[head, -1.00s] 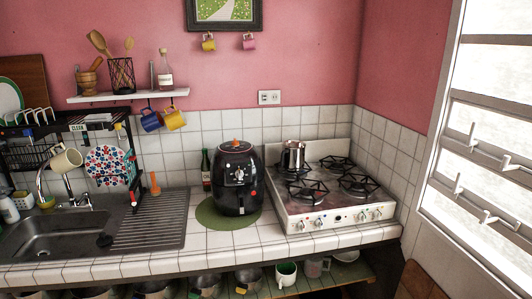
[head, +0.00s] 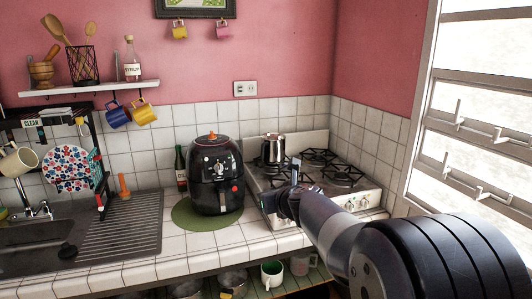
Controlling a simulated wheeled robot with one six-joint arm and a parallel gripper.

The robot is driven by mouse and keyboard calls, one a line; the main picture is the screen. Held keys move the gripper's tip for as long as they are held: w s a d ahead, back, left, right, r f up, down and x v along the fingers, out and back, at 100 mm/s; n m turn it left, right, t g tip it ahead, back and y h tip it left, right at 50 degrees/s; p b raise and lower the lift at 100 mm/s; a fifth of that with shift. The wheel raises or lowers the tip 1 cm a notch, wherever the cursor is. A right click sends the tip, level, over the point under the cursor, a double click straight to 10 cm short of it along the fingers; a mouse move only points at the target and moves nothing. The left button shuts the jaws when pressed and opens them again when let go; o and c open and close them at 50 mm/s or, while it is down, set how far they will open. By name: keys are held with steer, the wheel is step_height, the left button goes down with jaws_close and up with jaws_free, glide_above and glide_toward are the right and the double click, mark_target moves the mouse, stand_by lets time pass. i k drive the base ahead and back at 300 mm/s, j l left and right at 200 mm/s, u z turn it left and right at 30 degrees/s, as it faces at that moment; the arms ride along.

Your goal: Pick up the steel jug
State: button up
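A shiny steel jug (head: 273,149) stands upright on the back left burner of the stove in the head view. Its lower part is partly hidden behind the stove's near things and its handle is hard to make out. My gripper (head: 281,187) is in front of the stove's left part, below the jug in the picture and nearer to me. It is apart from the jug. The gripper is seen from behind and small, so I cannot tell how far its fingers are apart. I see nothing held in it.
A black air fryer (head: 215,177) on a green mat (head: 185,217) stands left of the stove (head: 349,196). A dark bottle (head: 181,168) is beside it. The sink (head: 35,245) is at the left. Mugs and pots sit on the shelf below the counter.

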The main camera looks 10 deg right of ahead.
mark_target(274, 145)
steer(key=i+l, duration=0.1)
steer(key=i, duration=0.5)
steer(key=i+l+z, duration=0.15)
steer(key=i, duration=0.4)
steer(key=i+l, duration=0.4)
steer(key=i, duration=0.15)
steer(key=z, duration=0.05)
